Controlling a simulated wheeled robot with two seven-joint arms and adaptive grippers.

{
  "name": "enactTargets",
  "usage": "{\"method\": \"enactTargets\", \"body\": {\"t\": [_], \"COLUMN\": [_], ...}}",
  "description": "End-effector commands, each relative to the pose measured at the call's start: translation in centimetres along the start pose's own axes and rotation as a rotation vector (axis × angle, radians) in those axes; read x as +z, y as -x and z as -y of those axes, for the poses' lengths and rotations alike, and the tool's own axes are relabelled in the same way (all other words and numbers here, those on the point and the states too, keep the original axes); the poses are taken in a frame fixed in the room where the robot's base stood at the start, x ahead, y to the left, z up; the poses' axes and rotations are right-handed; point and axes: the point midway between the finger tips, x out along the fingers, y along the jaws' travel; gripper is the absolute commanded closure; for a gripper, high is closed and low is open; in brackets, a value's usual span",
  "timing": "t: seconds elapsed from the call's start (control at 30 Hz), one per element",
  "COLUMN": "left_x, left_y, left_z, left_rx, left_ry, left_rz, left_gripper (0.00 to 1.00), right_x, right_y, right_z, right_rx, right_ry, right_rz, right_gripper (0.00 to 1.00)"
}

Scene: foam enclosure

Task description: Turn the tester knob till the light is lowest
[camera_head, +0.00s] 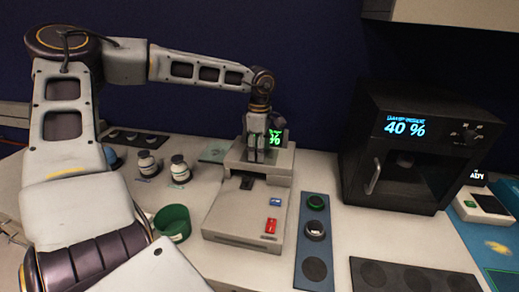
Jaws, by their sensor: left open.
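A grey and beige bench device (245,222) stands in the middle of the table, apparently the tester. My left gripper (262,156) is open, pointing down over the upper part of this device. The gripper covers the spot under it, so any knob there is hidden, and I cannot tell whether the fingers touch. A small screen with green digits (278,138) is partly hidden behind the gripper; only a "%" sign shows. The device also has a blue button (276,202) and a red switch (271,226). My right gripper is not in view.
A black chamber (425,158) at right reads "40 %" in blue. A blue pad (313,240) with round dark pieces lies right of the device. A green cup (172,222) and two jars (180,169) stand at left. A dark mat (410,277) lies front right.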

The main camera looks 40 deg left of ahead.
Motion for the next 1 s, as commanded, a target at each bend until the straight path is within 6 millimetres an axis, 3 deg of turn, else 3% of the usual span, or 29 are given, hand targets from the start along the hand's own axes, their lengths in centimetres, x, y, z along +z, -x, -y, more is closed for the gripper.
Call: {"method": "enactTargets", "body": {"t": [0.27, 1.0], "left_x": [0.0, 0.0], "left_y": [1.5, 11.1], "left_z": [-0.1, -0.1], "left_rx": [0.002, 0.002], "left_ry": [0.0, 0.001], "left_rz": [0.0, 0.001], "left_gripper": [0.45, 0.45], "right_x": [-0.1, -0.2], "right_y": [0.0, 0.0], "right_z": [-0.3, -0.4], "right_rx": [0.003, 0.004], "right_ry": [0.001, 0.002], "right_rz": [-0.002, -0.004], "right_gripper": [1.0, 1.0]}}
